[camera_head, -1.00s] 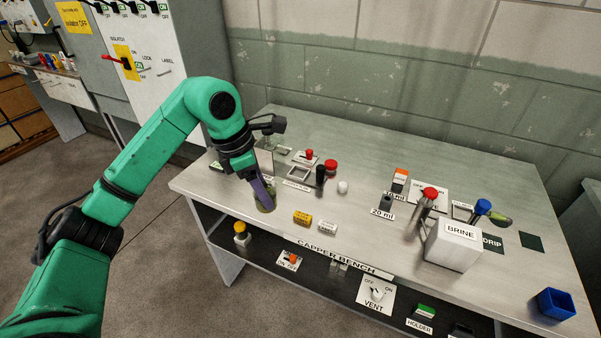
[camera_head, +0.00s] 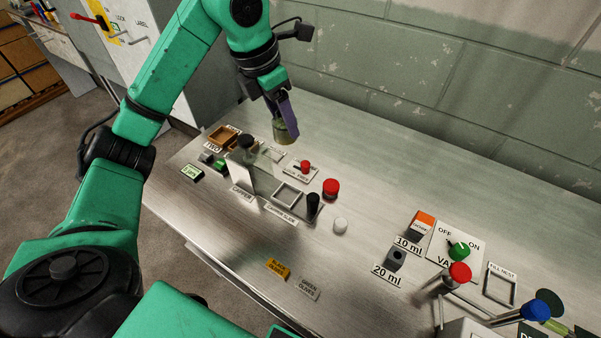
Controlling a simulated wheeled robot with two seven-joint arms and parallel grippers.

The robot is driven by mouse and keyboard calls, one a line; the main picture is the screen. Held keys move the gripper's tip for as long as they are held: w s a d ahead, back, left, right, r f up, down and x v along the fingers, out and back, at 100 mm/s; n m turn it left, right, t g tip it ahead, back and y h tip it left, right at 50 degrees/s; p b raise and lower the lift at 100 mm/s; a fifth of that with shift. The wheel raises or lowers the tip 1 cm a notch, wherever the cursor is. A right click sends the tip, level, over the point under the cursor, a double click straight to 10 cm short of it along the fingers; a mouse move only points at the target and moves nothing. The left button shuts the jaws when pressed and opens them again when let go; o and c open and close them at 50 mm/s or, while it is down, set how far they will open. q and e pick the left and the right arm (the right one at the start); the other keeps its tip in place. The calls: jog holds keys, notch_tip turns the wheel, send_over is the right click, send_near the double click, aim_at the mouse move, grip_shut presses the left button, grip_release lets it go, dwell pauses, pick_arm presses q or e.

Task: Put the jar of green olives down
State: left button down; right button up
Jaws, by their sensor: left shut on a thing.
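My left gripper (camera_head: 284,110) is shut on the jar of green olives (camera_head: 285,133), a small glassy, olive-coloured jar. The purple-grey finger covers part of it. The jar is behind the capper (camera_head: 242,182), toward the back left of the bench. I cannot tell whether its base touches the bench top. A grey plate marked GREEN OLIVES (camera_head: 309,289) and a yellow label block (camera_head: 277,268) lie near the bench's front edge. My right gripper is not in view.
On the bench (camera_head: 345,285) are a square capping guide (camera_head: 287,195), a red knob (camera_head: 330,188), a black knob (camera_head: 313,205) and a white ball (camera_head: 340,225). Brown trays (camera_head: 222,136) stand at the left. The back middle is clear.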

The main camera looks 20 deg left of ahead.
pick_arm(q)
jog(key=f, duration=0.6)
jog(key=s+f, duration=0.1)
jog(key=f, duration=1.1)
jog(key=shift+s+f, duration=0.4)
jog(key=shift+f, duration=0.35)
jog(key=shift+c, duration=0.8)
grip_release()
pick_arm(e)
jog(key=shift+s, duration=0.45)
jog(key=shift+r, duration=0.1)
